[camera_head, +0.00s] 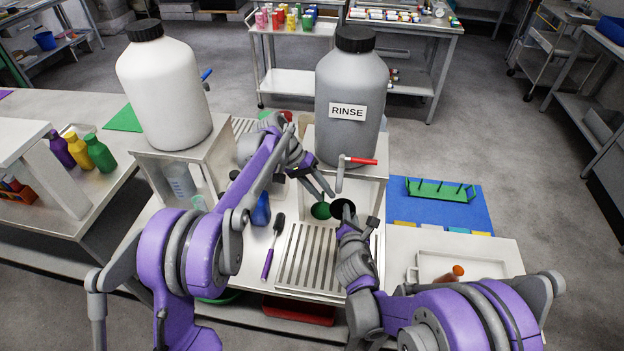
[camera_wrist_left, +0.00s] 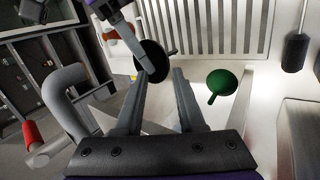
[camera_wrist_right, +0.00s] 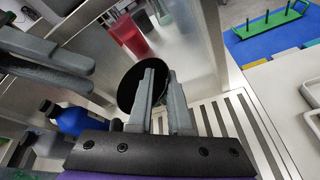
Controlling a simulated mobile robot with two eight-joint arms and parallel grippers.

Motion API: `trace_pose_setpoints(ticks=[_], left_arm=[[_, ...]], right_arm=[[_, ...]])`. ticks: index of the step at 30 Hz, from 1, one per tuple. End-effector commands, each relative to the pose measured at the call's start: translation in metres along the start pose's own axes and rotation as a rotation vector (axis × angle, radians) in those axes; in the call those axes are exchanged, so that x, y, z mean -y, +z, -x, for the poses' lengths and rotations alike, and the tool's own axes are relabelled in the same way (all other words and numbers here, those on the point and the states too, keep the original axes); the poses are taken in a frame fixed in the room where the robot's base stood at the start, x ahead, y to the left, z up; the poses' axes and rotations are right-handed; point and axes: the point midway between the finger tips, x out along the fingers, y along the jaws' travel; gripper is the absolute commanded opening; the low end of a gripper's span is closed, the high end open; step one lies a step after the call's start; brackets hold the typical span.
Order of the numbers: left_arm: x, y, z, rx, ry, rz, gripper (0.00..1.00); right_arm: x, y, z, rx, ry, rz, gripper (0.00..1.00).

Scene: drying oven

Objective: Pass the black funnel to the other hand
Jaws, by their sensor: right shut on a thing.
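The black funnel (camera_head: 343,209) is held above the back of the drain rack by my right gripper (camera_head: 348,218), which is shut on it. In the right wrist view its dark disc (camera_wrist_right: 130,88) shows behind the right fingers (camera_wrist_right: 162,75). My left gripper (camera_head: 322,190) is open and close to the funnel. In the left wrist view the black funnel (camera_wrist_left: 151,58) lies just beyond and between the tips of the left fingers (camera_wrist_left: 162,75). I cannot tell if they touch it. A green funnel (camera_wrist_left: 222,82) lies on the work surface below.
The grey RINSE jug (camera_head: 349,105) stands on a raised stand, with a red-handled tap (camera_head: 362,161) near my grippers. The slatted drain rack (camera_head: 310,262) and a purple-handled brush (camera_head: 272,250) lie in front. A green rack (camera_head: 440,190) sits on the blue mat.

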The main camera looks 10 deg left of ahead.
Motion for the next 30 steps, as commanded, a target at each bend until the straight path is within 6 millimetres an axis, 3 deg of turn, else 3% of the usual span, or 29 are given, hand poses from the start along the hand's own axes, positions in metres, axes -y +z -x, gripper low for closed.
trace_pose_setpoints(ticks=[3,9,21,27,30], left_arm=[[-0.001,0.0,-0.022,0.001,0.0,-0.003,0.39],[-0.001,0.0,-0.044,0.0,0.0,-0.001,0.39],[0.0,0.0,-0.05,0.0,0.0,0.0,0.39],[-0.001,0.0,-0.05,0.0,0.001,-0.001,0.03],[-0.002,0.0,-0.05,0.001,0.002,-0.001,0.0]], right_arm=[[0.0,0.0,0.0,0.0,0.0,0.0,0.0],[0.0,0.0,0.0,0.0,0.0,0.0,0.0],[0.0,0.0,0.0,0.0,0.0,0.0,0.0],[0.0,0.0,0.0,0.0,0.0,0.0,0.0],[0.0,0.0,0.0,0.0,0.0,0.0,0.0]])
